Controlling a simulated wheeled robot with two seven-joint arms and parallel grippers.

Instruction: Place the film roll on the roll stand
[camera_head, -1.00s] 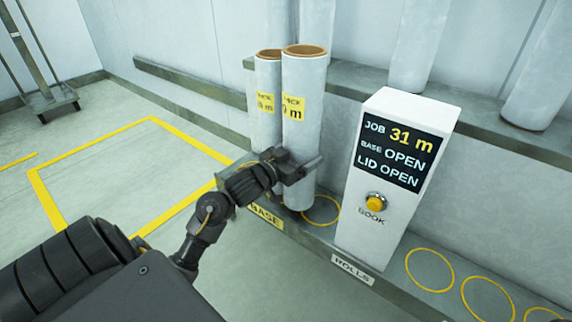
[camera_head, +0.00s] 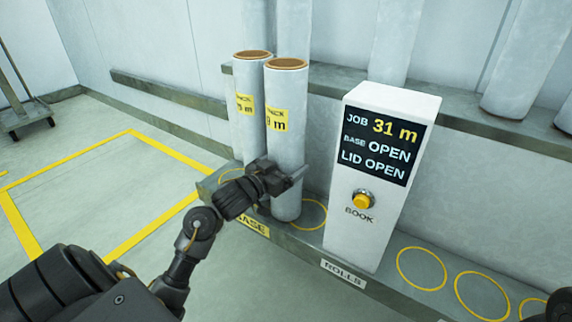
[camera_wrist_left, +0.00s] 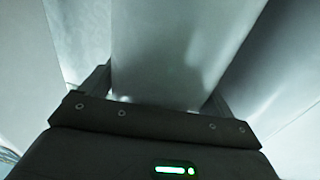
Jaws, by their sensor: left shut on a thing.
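Two upright pale grey film rolls with brown open tops and yellow labels stand close together at the shelf. The rear left roll (camera_head: 254,80) is partly hidden by the front right roll (camera_head: 287,150). My left gripper (camera_head: 280,182) is shut on the front right roll, low on its body. In the left wrist view the held roll (camera_wrist_left: 170,55) sits between the two fingers (camera_wrist_left: 160,95). The held roll's foot is by a yellow ring (camera_head: 322,222), left of its centre. I cannot tell whether the foot touches the ledge. My right gripper is not clearly seen.
A white console (camera_head: 367,225) with a lit screen reading JOB 31 m, BASE OPEN, LID OPEN stands right of the rolls. Its yellow BOOK button (camera_head: 363,199) faces out. The low ledge (camera_head: 385,285) has empty yellow rings at right. A yellow-outlined floor area (camera_head: 90,190) lies left.

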